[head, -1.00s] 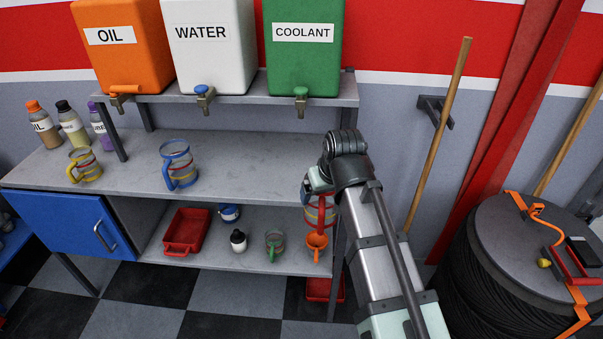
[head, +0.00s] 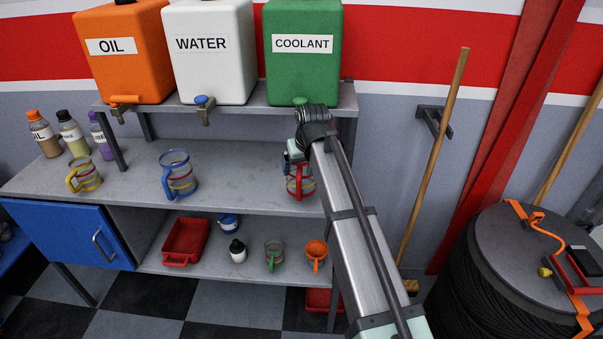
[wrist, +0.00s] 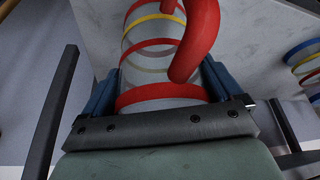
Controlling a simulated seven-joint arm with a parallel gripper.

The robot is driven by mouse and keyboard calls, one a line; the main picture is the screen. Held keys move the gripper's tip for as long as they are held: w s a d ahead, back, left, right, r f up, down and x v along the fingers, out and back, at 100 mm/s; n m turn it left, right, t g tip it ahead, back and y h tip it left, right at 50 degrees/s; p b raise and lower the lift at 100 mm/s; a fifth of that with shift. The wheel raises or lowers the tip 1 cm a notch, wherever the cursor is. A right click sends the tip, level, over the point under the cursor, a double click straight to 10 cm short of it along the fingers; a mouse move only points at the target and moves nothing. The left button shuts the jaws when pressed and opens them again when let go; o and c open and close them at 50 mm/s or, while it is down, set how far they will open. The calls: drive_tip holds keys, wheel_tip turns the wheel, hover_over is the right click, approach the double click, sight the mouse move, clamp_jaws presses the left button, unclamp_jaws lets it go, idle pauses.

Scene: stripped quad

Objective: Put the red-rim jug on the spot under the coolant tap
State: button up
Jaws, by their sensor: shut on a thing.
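The red-rim jug (head: 301,188), clear with red and yellow bands and a red handle, is upright at the right end of the middle shelf, below the coolant tank (head: 302,65). The green coolant tap (head: 300,101) is mostly hidden behind my arm. My gripper (head: 296,162) is shut on the jug. In the wrist view my blue fingers (wrist: 158,88) are on both sides of the jug (wrist: 150,50), with the red handle between them. I cannot tell whether the jug's base touches the shelf. The spot under the tap cannot be made out.
A blue-rim jug (head: 178,176) and a yellow-rim jug (head: 85,174) stand farther left on the middle shelf (head: 235,160). The shelf between the blue-rim jug and the held jug is clear. The lower shelf holds a red tray (head: 186,240), a green-handled jug (head: 274,254) and an orange cup (head: 316,252).

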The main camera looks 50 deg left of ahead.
drive_tip(key=shift+w+a+f, duration=0.2)
drive_tip(key=shift+a+f, duration=0.05)
drive_tip(key=shift+a, duration=0.15)
drive_tip(key=shift+f, duration=1.5)
drive_tip(key=shift+d+f, duration=0.1)
drive_tip(key=o, duration=0.9)
drive_tip(key=shift+o, duration=0.2)
drive_tip(key=v, duration=1.2)
drive_tip(key=shift+s+d, duration=0.1)
